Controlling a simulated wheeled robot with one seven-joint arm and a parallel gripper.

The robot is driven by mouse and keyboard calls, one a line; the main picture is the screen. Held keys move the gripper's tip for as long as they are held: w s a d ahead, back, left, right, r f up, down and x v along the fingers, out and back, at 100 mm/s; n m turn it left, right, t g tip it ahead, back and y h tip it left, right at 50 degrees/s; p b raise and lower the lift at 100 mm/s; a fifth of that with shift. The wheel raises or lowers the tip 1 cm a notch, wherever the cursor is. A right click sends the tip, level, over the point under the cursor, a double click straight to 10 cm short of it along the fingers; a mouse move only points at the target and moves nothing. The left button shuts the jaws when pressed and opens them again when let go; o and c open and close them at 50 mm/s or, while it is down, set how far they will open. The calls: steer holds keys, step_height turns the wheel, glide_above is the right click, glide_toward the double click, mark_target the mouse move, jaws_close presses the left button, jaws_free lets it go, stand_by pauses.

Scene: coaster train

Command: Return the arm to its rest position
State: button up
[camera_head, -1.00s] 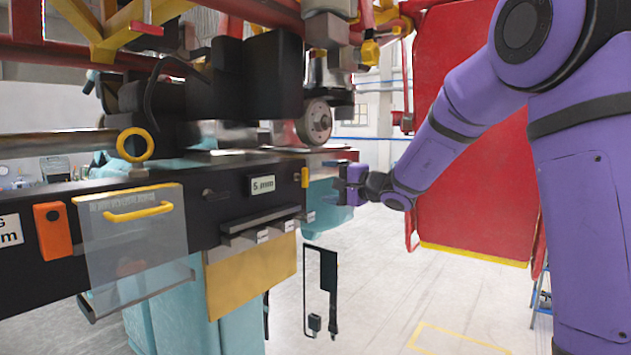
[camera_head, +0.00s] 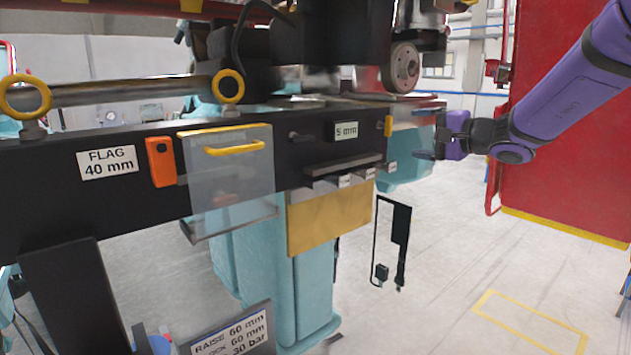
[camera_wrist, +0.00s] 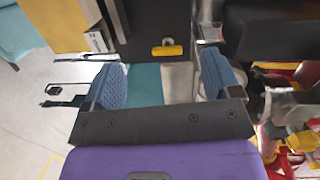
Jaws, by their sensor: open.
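My gripper (camera_head: 428,134) is at the end of my purple arm, in the right half of the head view, beside the right end of the long black beam (camera_head: 75,195). In the wrist view my gripper (camera_wrist: 162,82) has its two blue-padded fingers spread wide, with nothing held between them. Beyond the fingers, the wrist view shows the dark beam end with a yellow handle (camera_wrist: 167,50). I cannot tell the exact gap between the fingertips and the machine.
A grey wheel (camera_head: 401,67) sits above. A red panel (camera_head: 570,150) stands behind my arm. Open floor (camera_head: 450,260) lies below my gripper.

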steer(key=s+a+f+n+g+h, duration=0.1)
steer(key=s+a+n+g, duration=0.25)
steer(key=s, duration=0.75)
steer(key=s+a+f+n+g+h, duration=0.1)
steer(key=s+a+n+g+h, duration=0.2)
steer(key=s, duration=0.7)
steer(key=s+d+f+n+h, duration=0.1)
steer(key=s+d+f+h, duration=0.1)
steer(key=s+d, duration=0.3)
steer(key=s+d+f+n+h, duration=0.1)
steer(key=s+d+f+h, duration=0.2)
steer(key=s, duration=0.7)
steer(key=shift+d+f+g+h, duration=0.15)
steer(key=shift+d+g+h, duration=0.3)
steer(key=shift+d+h, duration=0.65)
steer(key=shift+s+a+n, duration=0.1)
steer(key=shift+a+n, duration=0.05)
steer(key=shift+n, duration=0.1)
